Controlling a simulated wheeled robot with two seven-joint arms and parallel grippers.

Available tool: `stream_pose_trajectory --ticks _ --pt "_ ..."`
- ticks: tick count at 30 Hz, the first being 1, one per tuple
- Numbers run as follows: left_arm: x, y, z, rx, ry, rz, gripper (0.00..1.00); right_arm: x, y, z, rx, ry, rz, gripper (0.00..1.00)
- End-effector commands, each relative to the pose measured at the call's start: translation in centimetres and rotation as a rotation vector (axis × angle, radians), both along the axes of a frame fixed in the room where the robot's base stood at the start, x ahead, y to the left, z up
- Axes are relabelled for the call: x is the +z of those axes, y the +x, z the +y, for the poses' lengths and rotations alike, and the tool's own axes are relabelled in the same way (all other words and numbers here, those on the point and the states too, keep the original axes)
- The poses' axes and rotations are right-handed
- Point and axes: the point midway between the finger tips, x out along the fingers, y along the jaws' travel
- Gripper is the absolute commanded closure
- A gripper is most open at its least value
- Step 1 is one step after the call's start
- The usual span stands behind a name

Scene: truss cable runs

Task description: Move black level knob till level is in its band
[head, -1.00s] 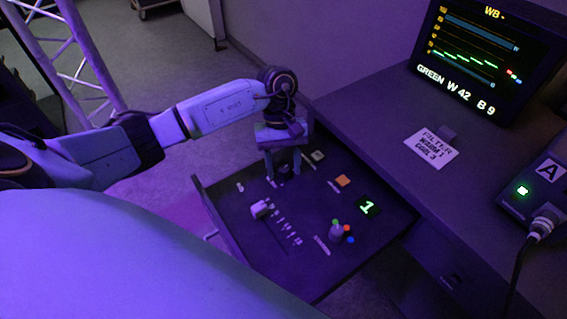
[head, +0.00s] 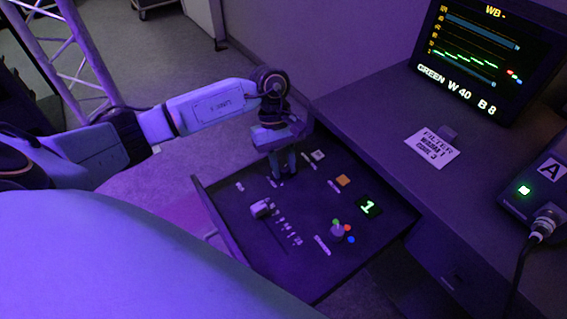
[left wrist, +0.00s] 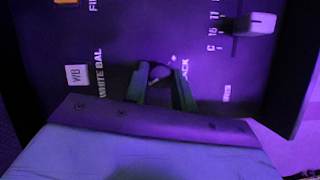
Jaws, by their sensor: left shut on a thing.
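My left gripper (head: 285,172) points down onto the far-left part of the control panel (head: 300,262). In the left wrist view its two fingers are shut on the small dark black level knob (left wrist: 159,72), beside a partly covered label ending in "ACK". The fingers hide most of the knob in the head view. The monitor (head: 487,58) shows a stepped green trace, small coloured marks at right, and the text "GREEN W 40 B 8". My right gripper is not in view.
The panel also carries a white slider (head: 261,208), a white button (head: 318,155), an orange button (head: 343,180), a lit "1" display (head: 369,205) and a joystick-like knob (head: 337,230). A filter card (head: 432,149) lies on the desk.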

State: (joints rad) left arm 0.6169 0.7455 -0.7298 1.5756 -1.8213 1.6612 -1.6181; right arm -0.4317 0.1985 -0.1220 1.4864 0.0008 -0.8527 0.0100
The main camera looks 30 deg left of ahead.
Motion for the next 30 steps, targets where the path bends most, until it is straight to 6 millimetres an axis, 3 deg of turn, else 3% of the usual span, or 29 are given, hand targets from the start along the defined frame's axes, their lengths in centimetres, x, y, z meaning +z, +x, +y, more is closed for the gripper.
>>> stream_pose_trajectory --ticks 15,30 --pt "0.02 -0.22 0.16 0.344 0.001 0.0 0.97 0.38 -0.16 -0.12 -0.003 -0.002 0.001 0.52" --pt "0.04 -0.21 0.13 0.423 0.001 -0.001 0.97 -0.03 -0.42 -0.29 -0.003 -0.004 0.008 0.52"
